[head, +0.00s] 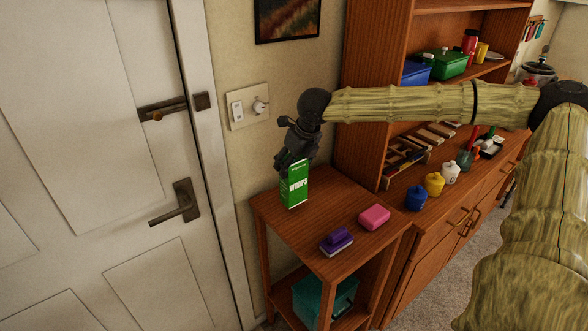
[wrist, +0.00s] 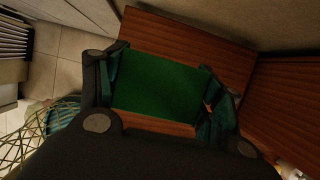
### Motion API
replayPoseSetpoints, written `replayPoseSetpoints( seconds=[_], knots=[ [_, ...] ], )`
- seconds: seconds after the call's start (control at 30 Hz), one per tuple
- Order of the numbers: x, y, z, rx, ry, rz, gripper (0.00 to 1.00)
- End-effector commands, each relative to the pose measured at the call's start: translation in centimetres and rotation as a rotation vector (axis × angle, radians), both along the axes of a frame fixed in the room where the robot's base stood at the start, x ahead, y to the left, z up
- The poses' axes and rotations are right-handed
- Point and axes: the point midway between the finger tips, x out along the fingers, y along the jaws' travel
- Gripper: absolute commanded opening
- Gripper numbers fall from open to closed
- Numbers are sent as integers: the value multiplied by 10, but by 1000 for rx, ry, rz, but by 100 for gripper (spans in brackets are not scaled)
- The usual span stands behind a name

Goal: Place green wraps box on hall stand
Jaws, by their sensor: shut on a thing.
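The green wraps box (head: 294,187) is upright, with white lettering on its front. My gripper (head: 292,160) is shut on its top end from above. In the wrist view the green box (wrist: 158,86) fills the space between the two fingers (wrist: 165,95). The hall stand (head: 290,218) is a wooden stand by the wall. The box is over the back left part of its top. I cannot tell whether its bottom touches the wood or is slightly above it. The wooden top (wrist: 190,38) shows around the box in the wrist view.
A pink block (head: 374,217) and a purple brush-like item (head: 337,241) lie on the front part of the stand. A teal bin (head: 312,298) is on its lower shelf. A taller wooden cabinet (head: 362,100) stands right; a door (head: 100,130) is left. Bare wood lies around the box.

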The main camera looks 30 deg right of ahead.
Motion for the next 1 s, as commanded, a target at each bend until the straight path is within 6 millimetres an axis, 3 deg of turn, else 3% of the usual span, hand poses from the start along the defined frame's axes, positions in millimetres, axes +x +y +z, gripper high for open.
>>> replayPoseSetpoints(
  seconds=[0.17, 0.5, 0.9, 0.93, 1.0],
  knots=[
    [6, -7, -2, 0, 1, 1, 27],
    [5, -6, -34, 0, 1, 1, 27],
    [5, -6, -38, 0, 0, 1, 27],
    [5, -6, -38, 0, -1, 1, 72],
    [5, -6, -38, 0, 0, 1, 85]
  ],
)
